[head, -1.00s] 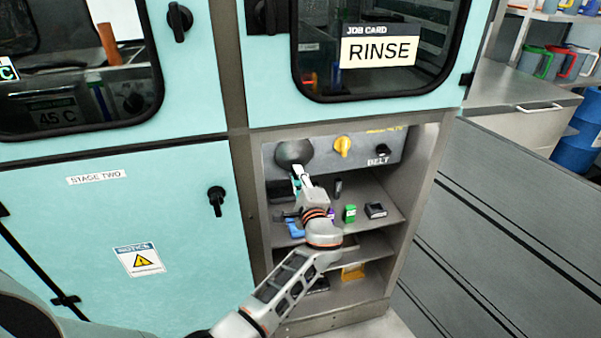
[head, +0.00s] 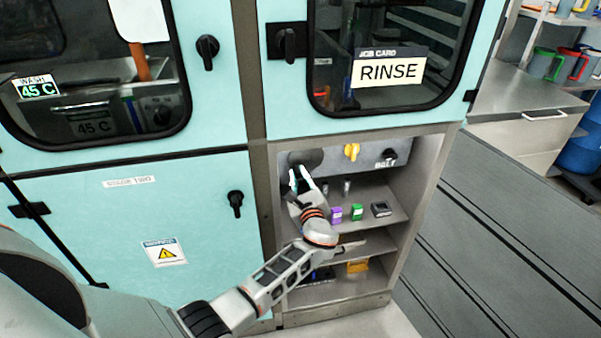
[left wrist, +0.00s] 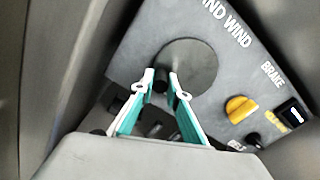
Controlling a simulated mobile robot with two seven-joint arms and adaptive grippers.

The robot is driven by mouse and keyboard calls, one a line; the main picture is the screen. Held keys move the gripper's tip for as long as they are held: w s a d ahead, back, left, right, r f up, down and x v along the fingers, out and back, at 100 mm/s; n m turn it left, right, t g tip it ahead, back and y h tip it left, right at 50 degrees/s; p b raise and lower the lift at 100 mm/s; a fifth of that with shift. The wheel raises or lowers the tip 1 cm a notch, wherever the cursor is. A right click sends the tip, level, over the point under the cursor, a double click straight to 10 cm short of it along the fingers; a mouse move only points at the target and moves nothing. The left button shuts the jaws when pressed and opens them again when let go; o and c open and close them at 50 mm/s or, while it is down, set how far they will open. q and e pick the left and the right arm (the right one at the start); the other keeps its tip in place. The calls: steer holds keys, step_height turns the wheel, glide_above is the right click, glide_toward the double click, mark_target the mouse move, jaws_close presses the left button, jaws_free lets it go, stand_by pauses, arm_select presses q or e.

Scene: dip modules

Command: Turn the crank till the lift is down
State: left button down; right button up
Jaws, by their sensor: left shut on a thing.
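The crank is a dark round disc (head: 312,157) on the grey panel at the top of an open bay. It also shows in the left wrist view (left wrist: 200,62), under lettering that ends in "ND WIND". My left gripper (head: 297,179) reaches up to the disc's lower left. In the left wrist view, its two white-tipped, teal-sided fingers (left wrist: 161,83) are shut on a short dark crank handle, which they largely hide. I cannot make out the lift in either view. My right gripper is not in view.
A yellow knob (head: 351,152) sits right of the crank on the same panel. Below, a purple block (head: 336,214), a green block (head: 356,212) and a dark block (head: 381,209) stand on a shelf. The bay's side walls and the panel closely surround my left gripper.

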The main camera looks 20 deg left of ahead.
arm_select(q)
steer(key=shift+a+r+m+p, duration=0.2)
steer(key=shift+r+m+p, duration=0.1)
steer(key=shift+m, duration=0.1)
stand_by(0.3)
steer(key=c, duration=2)
jaws_free()
steer(key=shift+o, duration=0.2)
steer(key=shift+s+f, duration=0.1)
steer(key=v, duration=1.2)
